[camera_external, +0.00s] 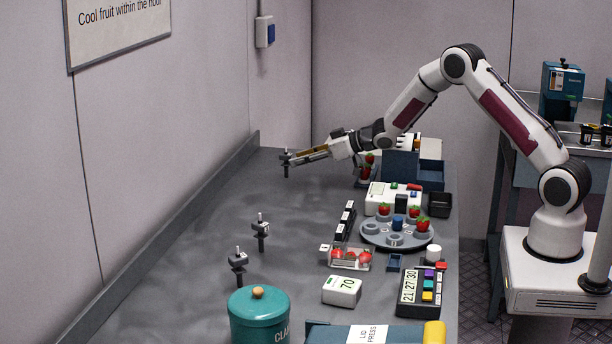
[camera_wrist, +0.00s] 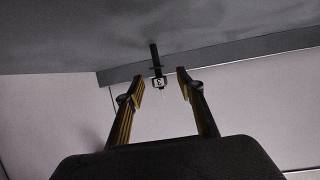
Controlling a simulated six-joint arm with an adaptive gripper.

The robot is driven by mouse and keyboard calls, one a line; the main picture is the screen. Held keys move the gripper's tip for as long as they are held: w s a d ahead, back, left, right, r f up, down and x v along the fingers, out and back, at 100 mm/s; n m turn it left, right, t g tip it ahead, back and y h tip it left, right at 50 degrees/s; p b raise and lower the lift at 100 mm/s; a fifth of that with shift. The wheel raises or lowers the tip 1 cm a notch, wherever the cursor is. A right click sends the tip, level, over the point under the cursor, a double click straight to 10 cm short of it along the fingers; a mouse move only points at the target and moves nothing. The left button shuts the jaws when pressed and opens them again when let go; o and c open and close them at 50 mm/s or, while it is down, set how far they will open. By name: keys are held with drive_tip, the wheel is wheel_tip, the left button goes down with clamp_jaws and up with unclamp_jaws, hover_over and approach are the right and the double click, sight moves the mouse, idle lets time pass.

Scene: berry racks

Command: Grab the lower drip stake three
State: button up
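A dark drip stake (camera_external: 286,165) with a block-like head and a light tip stands at the far end of the grey bench. In the wrist view the same stake (camera_wrist: 155,55) carries a label that reads 3, and the picture looks upside down. My gripper (camera_external: 294,158) is stretched out low toward it. In the wrist view my gripper (camera_wrist: 160,88) is open, with gaps on both sides of the stake's head, which lies at or just beyond the fingertips. Two similar stakes, one at mid-bench (camera_external: 261,230) and one nearer (camera_external: 239,262), stand upright; their labels cannot be read.
A grey turntable (camera_external: 372,236) with strawberries, a clear punnet (camera_external: 337,262), a white scale (camera_external: 342,291) and a timer (camera_external: 407,292) stand along the right side. A teal canister (camera_external: 259,322) is in front. The raised back edge (camera_external: 190,210) runs behind the stakes. The bench's left middle is mostly clear.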

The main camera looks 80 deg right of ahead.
sight(292, 157)
drive_tip(key=shift+w, duration=0.1)
drive_tip(key=shift+w+d+f, duration=0.1)
drive_tip(key=shift+w+d, duration=0.05)
drive_tip(key=shift+w, duration=0.55)
drive_tip(key=shift+w+d+f, duration=0.1)
drive_tip(key=shift+w, duration=0.55)
drive_tip(key=shift+x, duration=1.15)
drive_tip(key=shift+r, duration=0.1)
drive_tip(key=c, duration=0.9)
